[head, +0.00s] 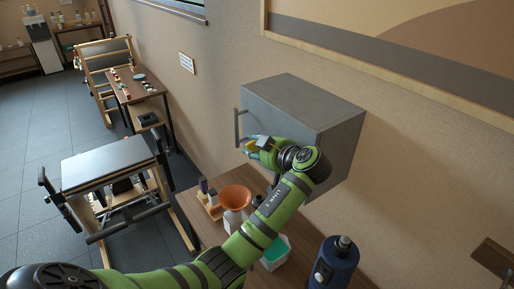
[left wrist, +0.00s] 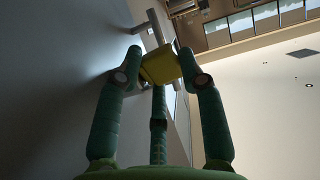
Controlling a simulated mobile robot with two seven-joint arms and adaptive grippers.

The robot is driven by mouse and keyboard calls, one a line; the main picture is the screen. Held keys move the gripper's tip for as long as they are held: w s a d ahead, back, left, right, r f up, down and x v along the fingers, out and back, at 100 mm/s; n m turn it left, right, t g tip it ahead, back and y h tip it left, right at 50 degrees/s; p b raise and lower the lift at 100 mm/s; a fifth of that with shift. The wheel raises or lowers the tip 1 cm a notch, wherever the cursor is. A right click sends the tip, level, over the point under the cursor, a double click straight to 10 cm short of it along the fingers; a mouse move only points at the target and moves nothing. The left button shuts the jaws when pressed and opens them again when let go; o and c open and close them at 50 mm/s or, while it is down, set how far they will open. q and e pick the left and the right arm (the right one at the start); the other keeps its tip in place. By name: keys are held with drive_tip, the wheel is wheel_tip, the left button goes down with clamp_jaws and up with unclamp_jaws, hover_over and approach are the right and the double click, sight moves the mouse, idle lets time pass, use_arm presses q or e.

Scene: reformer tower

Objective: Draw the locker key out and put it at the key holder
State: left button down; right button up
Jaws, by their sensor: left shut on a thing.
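The grey locker (head: 318,128) is fixed on the wall, with a bar handle (head: 238,128) on its front. My left gripper (head: 256,147) is at the lower front of the locker, close to the handle. It is shut on the yellow locker key (head: 266,144). In the left wrist view the key's yellow block (left wrist: 161,65) sits between the fingertips, and the handle (left wrist: 157,30) stands just beyond it. The key's far end is hidden, so I cannot tell whether it is still in the lock. I cannot identify the key holder for sure. My right gripper is not in view.
A reformer (head: 110,160) stands on the left floor.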

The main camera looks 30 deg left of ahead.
use_arm(q)
drive_tip(key=shift+s+a, duration=0.2)
drive_tip(key=shift+s, duration=0.2)
drive_tip(key=shift+s+a, duration=0.1)
drive_tip(key=shift+s, duration=0.1)
idle(0.3)
drive_tip(key=c, duration=1.9)
unclamp_jaws()
clamp_jaws()
drive_tip(key=shift+s+a, duration=0.35)
drive_tip(key=shift+s, duration=0.5)
drive_tip(key=shift+s+a, duration=0.3)
drive_tip(key=shift+s, duration=0.55)
